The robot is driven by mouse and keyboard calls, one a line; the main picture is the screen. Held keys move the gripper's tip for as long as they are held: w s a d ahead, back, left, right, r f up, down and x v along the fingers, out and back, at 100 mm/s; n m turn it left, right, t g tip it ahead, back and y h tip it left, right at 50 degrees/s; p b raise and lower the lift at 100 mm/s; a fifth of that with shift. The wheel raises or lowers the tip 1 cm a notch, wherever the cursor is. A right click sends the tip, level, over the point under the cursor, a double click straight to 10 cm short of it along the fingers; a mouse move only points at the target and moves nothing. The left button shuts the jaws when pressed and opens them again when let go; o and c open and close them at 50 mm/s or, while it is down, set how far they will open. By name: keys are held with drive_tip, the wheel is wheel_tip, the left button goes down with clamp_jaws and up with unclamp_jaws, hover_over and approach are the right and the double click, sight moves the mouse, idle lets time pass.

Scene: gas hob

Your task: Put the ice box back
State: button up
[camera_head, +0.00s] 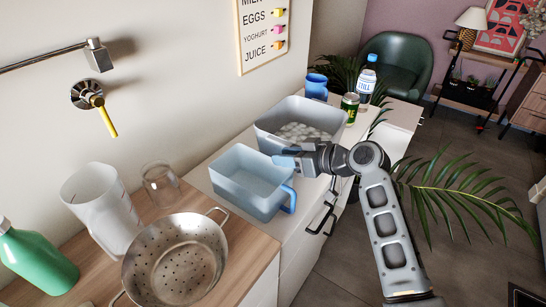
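A grey rectangular box (345,121) holding whitish, ice-like lumps stands on the white cabinet top. In front of it is a translucent light-blue box (228,190) with a blue handle (291,200) on its right side; it looks empty. I cannot tell for certain which one is the ice box. My gripper (283,161) points left, with its blue fingertips near the front edge of the grey box and the back right corner of the light-blue box. Whether it touches either box, and its finger gap, cannot be made out.
A metal colander (176,262), a white jug (101,208), a glass (160,183) and a green bottle (36,258) are on the wooden counter. A blue jar (316,87), a can (349,106) and a water bottle (367,82) stand behind the grey box. Palm leaves (470,190) spread at the right.

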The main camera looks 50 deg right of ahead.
drive_tip(key=v, duration=0.7)
drive_tip(key=shift+b, duration=0.35)
drive_tip(key=shift+s+d+r, duration=0.1)
drive_tip(key=shift+s+d, duration=0.05)
drive_tip(key=shift+s, duration=0.05)
